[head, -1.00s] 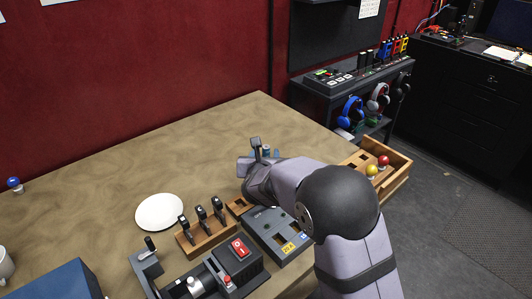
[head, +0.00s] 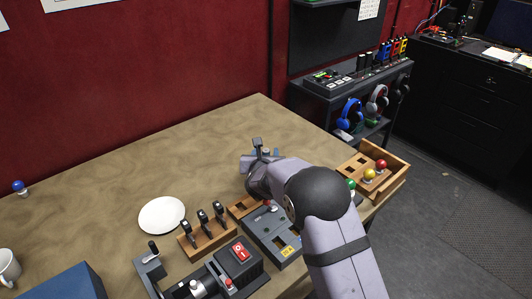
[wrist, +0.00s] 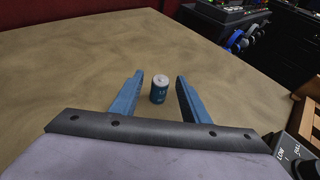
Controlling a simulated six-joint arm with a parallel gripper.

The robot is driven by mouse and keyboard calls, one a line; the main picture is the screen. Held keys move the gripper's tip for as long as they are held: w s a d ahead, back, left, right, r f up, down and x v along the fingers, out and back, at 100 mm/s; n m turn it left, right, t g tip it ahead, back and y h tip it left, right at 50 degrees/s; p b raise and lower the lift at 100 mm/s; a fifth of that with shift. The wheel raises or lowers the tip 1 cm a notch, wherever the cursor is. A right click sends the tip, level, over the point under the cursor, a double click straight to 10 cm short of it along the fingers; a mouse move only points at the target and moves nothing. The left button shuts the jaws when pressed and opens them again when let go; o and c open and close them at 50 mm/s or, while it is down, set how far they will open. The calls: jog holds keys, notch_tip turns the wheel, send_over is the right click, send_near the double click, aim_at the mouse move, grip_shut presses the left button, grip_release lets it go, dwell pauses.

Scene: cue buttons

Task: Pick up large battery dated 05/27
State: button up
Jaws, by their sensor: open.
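A small blue cylinder with a pale top, likely the battery (wrist: 159,90), stands upright on the table in the wrist view. Its date is too small to read. My gripper (wrist: 158,82) is open, with one blue finger on each side of the cylinder and clear gaps to both. The cylinder stands a little beyond the space between the fingers or at their tips; I cannot tell which. In the head view my gripper (head: 264,151) is over the middle of the table's far right part, and my arm hides much of that area.
A white plate (head: 162,215), a wooden rack of black handles (head: 205,238) and a grey panel (head: 272,236) stand left of and below my gripper. A wooden box with coloured balls (head: 388,160) is at the table's right edge.

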aim_at(266, 150)
jog(key=shift+x, duration=0.75)
jog(key=shift+c, duration=0.7)
grip_shut()
jog(key=shift+r, duration=0.15)
notch_tip(266, 150, up, 10)
jog(key=shift+f, duration=0.1)
